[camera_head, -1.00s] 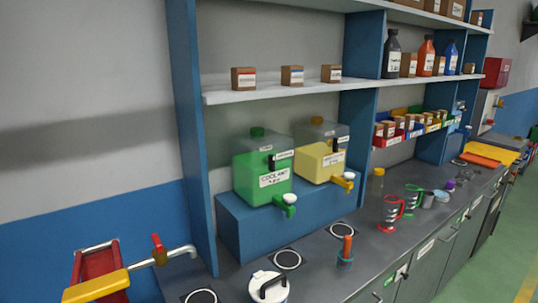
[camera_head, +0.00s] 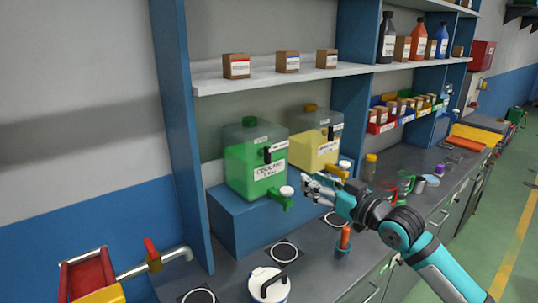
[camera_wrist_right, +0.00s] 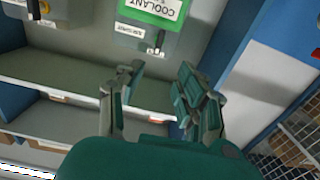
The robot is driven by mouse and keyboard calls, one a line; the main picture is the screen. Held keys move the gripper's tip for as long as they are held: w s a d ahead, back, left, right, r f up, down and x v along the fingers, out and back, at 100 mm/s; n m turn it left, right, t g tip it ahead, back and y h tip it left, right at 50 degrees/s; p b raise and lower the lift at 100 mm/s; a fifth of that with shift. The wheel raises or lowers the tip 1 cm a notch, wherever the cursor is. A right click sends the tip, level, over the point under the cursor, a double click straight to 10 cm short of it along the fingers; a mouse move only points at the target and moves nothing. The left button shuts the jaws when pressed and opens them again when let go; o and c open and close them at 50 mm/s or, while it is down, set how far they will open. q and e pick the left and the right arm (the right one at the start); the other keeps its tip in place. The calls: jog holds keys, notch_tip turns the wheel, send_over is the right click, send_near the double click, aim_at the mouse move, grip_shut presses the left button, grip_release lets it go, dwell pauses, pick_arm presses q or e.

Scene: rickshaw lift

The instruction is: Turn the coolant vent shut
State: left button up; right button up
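The coolant tank (camera_head: 247,170) is a clear container of green liquid labelled COOLANT, with a green cap on top and a white-knobbed green tap low at front. A small black lever (camera_head: 267,155) on its front, beside a small white label, looks like the vent. In the right wrist view the tank appears upside down, and the lever (camera_wrist_right: 158,42) shows beyond the fingertips. My right gripper (camera_head: 309,188) is open and empty, to the right of the coolant tap and below the lever, apart from it. In the wrist view its fingers (camera_wrist_right: 158,78) are spread. My left gripper is out of view.
A yellow-filled tank (camera_head: 313,150) stands to the right on the same blue step (camera_head: 235,222). A shelf (camera_head: 290,78) with small boxes runs above. A white lidded pot (camera_head: 268,288) and an orange-handled tool (camera_head: 345,238) stand on the counter. A red-handled pipe valve (camera_head: 152,250) is at left.

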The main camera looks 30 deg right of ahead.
jog(key=p, duration=0.6)
send_near(270, 155)
jog(key=w, duration=0.8)
jog(key=shift+w+a+r, duration=0.1)
jog(key=shift+w+a, duration=0.05)
jog(key=shift+a, duration=0.15)
jog(key=shift+w, duration=0.45)
grip_shut()
